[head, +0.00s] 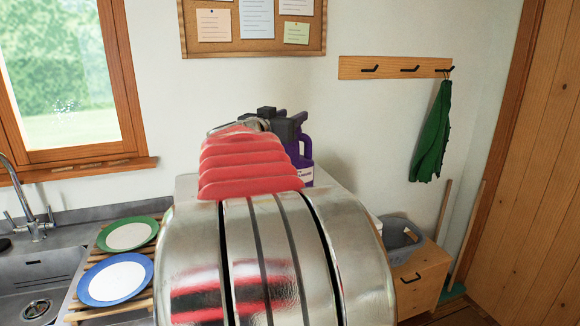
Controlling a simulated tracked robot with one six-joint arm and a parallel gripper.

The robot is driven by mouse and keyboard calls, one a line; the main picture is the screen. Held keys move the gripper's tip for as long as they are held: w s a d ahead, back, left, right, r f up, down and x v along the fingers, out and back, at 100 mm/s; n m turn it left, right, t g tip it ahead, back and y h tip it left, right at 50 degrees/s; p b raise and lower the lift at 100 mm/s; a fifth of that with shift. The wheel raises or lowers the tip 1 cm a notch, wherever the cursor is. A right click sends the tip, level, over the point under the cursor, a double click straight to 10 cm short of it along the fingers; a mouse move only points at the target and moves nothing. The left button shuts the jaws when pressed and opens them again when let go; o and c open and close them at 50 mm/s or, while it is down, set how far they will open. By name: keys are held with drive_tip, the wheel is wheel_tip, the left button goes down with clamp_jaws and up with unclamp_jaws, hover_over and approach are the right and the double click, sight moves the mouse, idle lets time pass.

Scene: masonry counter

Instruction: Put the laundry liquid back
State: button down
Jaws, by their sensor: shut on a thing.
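The laundry liquid is a purple jug (304,160) with a pale label. It shows in the head view just right of my arm, at the counter by the back wall. My arm hides its left side and much of its lower part. My gripper (290,122), dark grey, is at the top of the jug and shut on it. The fingertips are mostly hidden, and I cannot tell whether the jug's base touches the counter.
A grey counter (338,186) lies behind my arm. At left are a sink (38,290), a faucet and a wooden rack with a green-rimmed plate (128,236) and a blue-rimmed plate (115,282). At right, a grey basket (402,240) sits on a wooden cabinet (424,275).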

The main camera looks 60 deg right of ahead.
sight(290, 152)
drive_tip(key=shift+f, duration=2.9)
drive_tip(key=shift+f, duration=1.85)
drive_tip(key=c, duration=1.5)
unclamp_jaws()
drive_tip(key=shift+f, duration=0.35)
drive_tip(key=shift+c, duration=0.2)
drive_tip(key=o, duration=0.5)
drive_tip(key=shift+c, duration=0.2)
drive_tip(key=shift+r, duration=0.15)
drive_tip(key=a, duration=1.2)
drive_tip(key=shift+w, duration=0.1)
